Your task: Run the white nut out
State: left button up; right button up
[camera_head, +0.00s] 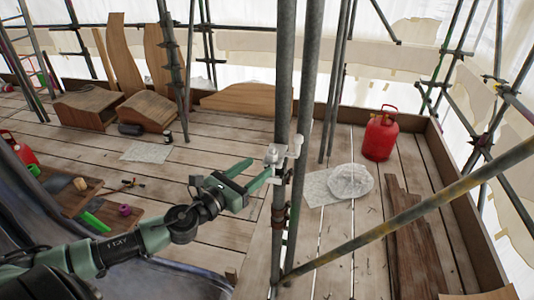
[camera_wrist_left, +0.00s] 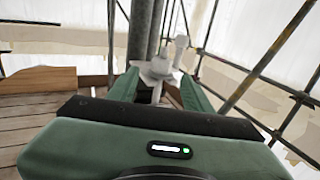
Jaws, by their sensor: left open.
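A white fitting (camera_head: 274,155) is fixed to the upright grey pole (camera_head: 283,90), with a small upright part on its right side. The white nut belongs to this group, but its outline is too small to separate clearly. In the left wrist view the white fitting (camera_wrist_left: 160,70) shows just beyond and between the fingertips, with a knobbed post on its right. My left gripper (camera_head: 261,171) is open, its green fingers pointing at the fitting from the left. Its fingers also show in the left wrist view (camera_wrist_left: 157,84), with nothing clearly held between them. My right gripper is not in view.
Grey scaffold poles stand close around the fitting, and a diagonal pole (camera_head: 415,208) crosses at lower right. A red gas can (camera_head: 380,135) and a clear wrapped bundle (camera_head: 350,182) are on the planks behind. A tool bench (camera_head: 85,205) is at left.

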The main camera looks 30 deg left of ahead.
aim_at(269, 159)
pick_arm(q)
jog(key=w, duration=0.1)
jog(key=w+p, duration=0.1)
jog(key=w+d, duration=0.1)
jog(key=shift+w+d+r+p, duration=0.1)
jog(key=shift+w+r+p, duration=0.25)
jog(key=shift+r, duration=0.05)
jog(key=w, duration=0.2)
jog(key=w+p, duration=0.1)
jog(key=shift+f, duration=0.25)
jog(key=shift+w+d, duration=0.2)
jog(key=shift+w, duration=0.1)
jog(key=c, duration=0.8)
jog(key=shift+f, duration=0.1)
grip_shut()
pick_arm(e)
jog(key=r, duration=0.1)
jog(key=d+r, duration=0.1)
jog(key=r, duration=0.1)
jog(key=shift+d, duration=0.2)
